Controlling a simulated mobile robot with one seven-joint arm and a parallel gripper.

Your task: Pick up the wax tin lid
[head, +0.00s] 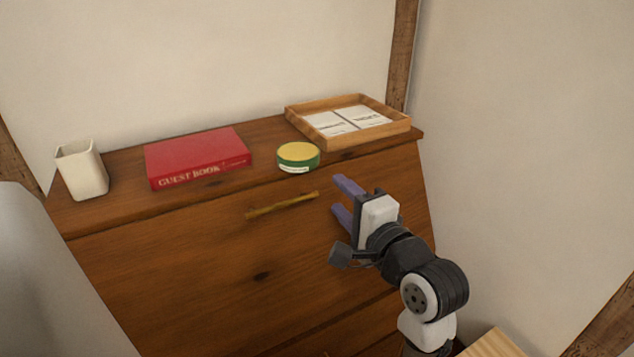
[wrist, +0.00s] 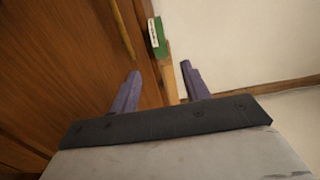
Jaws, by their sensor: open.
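A round tin with a yellow lid (head: 298,149) and a green side (head: 299,164) stands near the front edge of the wooden dresser top. Its green side also shows in the wrist view (wrist: 157,37), at the top and beyond my fingers. My gripper (head: 340,197) is open and empty, with two purple fingers. In the head view it is in front of the dresser, to the right of and lower than the tin, apart from it. The fingers (wrist: 160,82) spread wide in the wrist view with nothing between them touching.
A red guest book (head: 197,155) lies left of the tin, and a white cup (head: 82,169) stands at the far left. A wooden tray (head: 372,141) with cards is behind the tin to the right. A brass handle (head: 282,205) sticks out of the dresser front (head: 230,270).

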